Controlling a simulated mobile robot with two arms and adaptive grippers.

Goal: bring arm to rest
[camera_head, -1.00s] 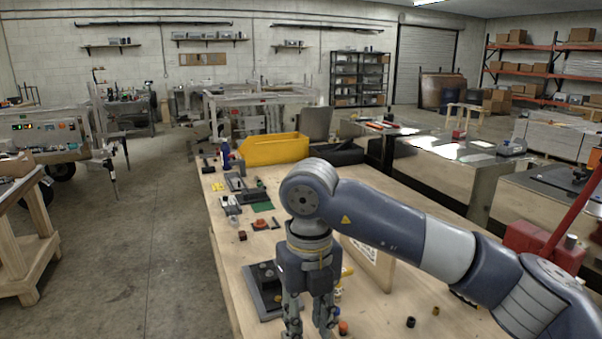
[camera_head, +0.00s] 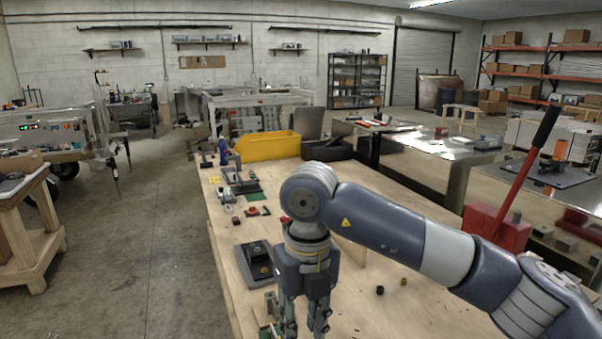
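My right arm comes in from the right edge over the wooden workbench (camera_head: 365,310), its elbow bent so the forearm hangs down. My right gripper (camera_head: 304,320) points straight down at the bottom middle, its two fingers apart with nothing visible between them. The fingertips are close to the lower edge of the picture. Whether they touch the bench cannot be told. My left arm and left gripper are not in view.
A dark plate with a fixture (camera_head: 258,262) lies just left of the gripper. A yellow bin (camera_head: 268,146) stands at the bench's far end. A red jack-like tool (camera_head: 497,228) with a black-tipped handle stands right. Small dark parts (camera_head: 380,290) lie right of the gripper. Open floor lies left.

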